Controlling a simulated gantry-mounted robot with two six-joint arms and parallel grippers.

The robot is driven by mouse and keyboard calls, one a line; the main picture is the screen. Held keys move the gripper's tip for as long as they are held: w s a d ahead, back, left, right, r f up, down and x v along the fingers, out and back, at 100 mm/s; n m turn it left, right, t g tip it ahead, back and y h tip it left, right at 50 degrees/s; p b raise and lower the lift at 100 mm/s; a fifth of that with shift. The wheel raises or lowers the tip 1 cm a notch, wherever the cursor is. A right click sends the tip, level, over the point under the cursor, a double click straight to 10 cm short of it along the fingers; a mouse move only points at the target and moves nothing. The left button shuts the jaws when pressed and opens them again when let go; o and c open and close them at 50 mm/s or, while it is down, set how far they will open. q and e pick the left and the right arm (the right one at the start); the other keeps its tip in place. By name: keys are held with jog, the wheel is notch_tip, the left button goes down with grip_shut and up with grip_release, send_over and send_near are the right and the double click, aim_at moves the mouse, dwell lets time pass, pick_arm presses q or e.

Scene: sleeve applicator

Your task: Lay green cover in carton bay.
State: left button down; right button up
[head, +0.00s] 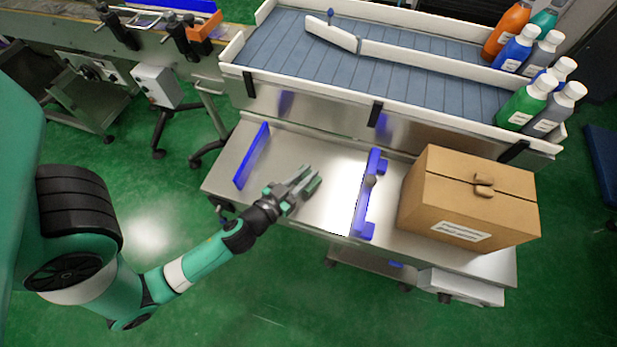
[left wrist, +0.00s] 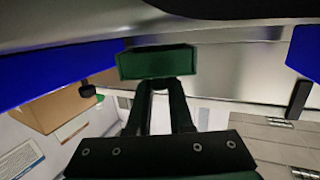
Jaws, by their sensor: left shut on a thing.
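My left gripper (head: 300,182) is over the steel table, between the two blue rails. In the left wrist view its dark fingers (left wrist: 160,92) are shut on a small green block (left wrist: 157,63), which I take to be the green cover. In the head view I cannot clearly tell the green block apart from the fingers. No bay is marked as the carton bay. A bare stretch of steel table (head: 325,211) lies between the left blue rail (head: 252,156) and the right blue rail (head: 369,200). My right gripper is not in view.
A closed cardboard box (head: 470,205) stands right of the right blue rail. A conveyor (head: 390,66) with white side walls runs behind the table, with several bottles (head: 524,107) at its right end. A grey box (head: 157,86) stands at the left.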

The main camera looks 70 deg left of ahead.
pick_arm(q)
jog(key=shift+f, duration=0.65)
jog(key=shift+s+d+r, duration=0.1)
jog(key=shift+s+d, duration=0.05)
jog(key=shift+f, duration=0.2)
jog(key=c, duration=0.8)
grip_release()
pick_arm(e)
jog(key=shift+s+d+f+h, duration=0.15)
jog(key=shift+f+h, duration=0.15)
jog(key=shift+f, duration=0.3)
pick_arm(q)
jog(key=shift+r, duration=0.2)
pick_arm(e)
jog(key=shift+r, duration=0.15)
